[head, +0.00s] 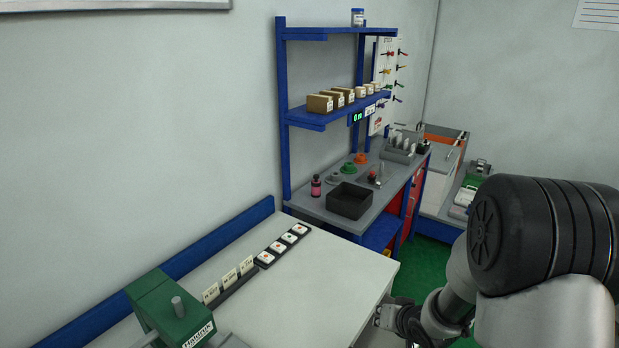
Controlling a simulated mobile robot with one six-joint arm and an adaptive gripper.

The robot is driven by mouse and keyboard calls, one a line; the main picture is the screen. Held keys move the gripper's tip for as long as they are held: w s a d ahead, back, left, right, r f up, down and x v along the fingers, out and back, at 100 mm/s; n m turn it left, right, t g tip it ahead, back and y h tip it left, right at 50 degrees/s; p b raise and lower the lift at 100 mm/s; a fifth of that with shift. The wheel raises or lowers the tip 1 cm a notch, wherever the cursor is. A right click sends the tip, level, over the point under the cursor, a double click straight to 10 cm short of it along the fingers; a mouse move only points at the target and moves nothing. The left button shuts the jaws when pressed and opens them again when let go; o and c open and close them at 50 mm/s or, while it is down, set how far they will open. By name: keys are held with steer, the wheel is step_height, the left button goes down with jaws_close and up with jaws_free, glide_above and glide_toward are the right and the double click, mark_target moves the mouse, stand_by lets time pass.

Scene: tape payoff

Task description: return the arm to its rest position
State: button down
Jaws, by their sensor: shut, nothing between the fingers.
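My arm fills the lower right of the head view, with a large black joint cap and grey links. My gripper (385,316) shows small at the lower middle right, by the right edge of the white table (330,290). It points left, and its fingers are shut with nothing held. Part of the gripper is dark and hard to make out.
A green machine (172,308) stands at the table's front left. Small labelled cards (229,279) and a strip of buttons (282,246) line the table's back. Behind is a blue-framed bench with a black bin (349,201). The table's middle is clear.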

steer(key=s+d+r+g+h+b, duration=0.1)
steer(key=s+r+h, duration=0.1)
steer(key=s+r, duration=0.4)
steer(key=s+d+r+h+b, duration=0.15)
steer(key=s+r, duration=0.25)
steer(key=r, duration=0.5)
steer(key=s+a+r+n+g+y, duration=0.1)
steer(key=s+a+r, duration=0.1)
steer(key=s, duration=0.7)
steer(key=s+a+r+n+g, duration=0.1)
steer(key=s+a, duration=0.4)
steer(key=s, duration=0.5)
steer(key=shift+r+y+b, duration=0.3)
steer(key=shift+r+y, duration=0.05)
steer(key=shift+r, duration=0.15)
steer(key=shift+d, duration=0.1)
